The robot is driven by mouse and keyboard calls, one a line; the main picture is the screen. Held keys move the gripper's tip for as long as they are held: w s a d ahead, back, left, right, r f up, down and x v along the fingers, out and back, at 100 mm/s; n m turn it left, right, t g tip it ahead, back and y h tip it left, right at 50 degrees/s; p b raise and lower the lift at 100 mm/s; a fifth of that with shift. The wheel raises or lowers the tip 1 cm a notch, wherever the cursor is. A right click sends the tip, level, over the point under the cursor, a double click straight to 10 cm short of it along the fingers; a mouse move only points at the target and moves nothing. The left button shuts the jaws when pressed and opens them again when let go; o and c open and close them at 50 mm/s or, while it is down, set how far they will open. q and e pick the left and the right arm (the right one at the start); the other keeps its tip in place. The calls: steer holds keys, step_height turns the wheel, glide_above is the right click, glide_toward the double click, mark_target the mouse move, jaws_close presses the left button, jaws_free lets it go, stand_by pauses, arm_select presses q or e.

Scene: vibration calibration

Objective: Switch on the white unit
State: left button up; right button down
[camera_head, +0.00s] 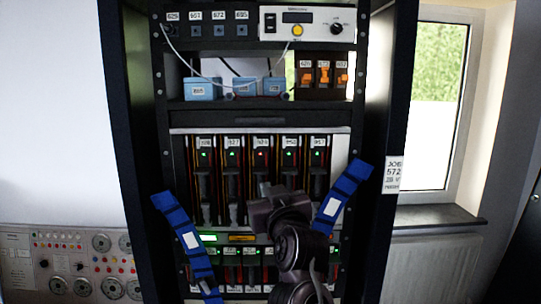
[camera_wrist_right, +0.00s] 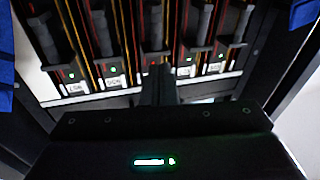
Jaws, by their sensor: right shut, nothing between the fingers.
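The white unit (camera_head: 315,17) sits on the top shelf of the black rack, at the right. Its front has a dark display, a round yellow button (camera_head: 297,30), a black knob (camera_head: 336,28) and a small black switch (camera_head: 270,23) at the left end. My right gripper (camera_head: 267,192) is low in front of the rack's middle bay, well below the unit. In the right wrist view its fingers (camera_wrist_right: 161,85) are together and empty, pointing towards the row of modules. The white unit is out of the wrist view. My left gripper is not in view.
Blue boxes (camera_head: 202,89) and orange switches (camera_head: 323,74) share the shelf under the unit. Blue straps (camera_head: 343,195) flank the bay. A thin white cable hangs before the upper shelves. A window is right.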

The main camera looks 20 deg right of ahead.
mark_target(270, 24)
steer(key=s+r+m+t+h, duration=0.2)
steer(key=r+h, duration=0.1)
steer(key=r, duration=1)
steer(key=s+r+m+t+h, duration=0.2)
steer(key=r+t+h, duration=0.1)
steer(key=r, duration=1)
steer(key=shift+a+r+t, duration=0.3)
steer(key=shift+r, duration=0.05)
steer(key=shift+s, duration=0.1)
steer(key=p+x, duration=0.3)
steer(key=x, duration=0.1)
steer(key=p+x, duration=0.3)
steer(key=x, duration=0.1)
steer(key=w+f+p+x, duration=0.1)
steer(key=p+x, duration=0.2)
steer(key=x, duration=0.1)
steer(key=shift+d, duration=0.25)
steer(key=shift+w+d+f, duration=0.1)
steer(key=shift+w+f, duration=0.05)
steer(key=shift+w, duration=0.2)
steer(key=shift+w+f, duration=0.15)
steer(key=shift+w, duration=0.15)
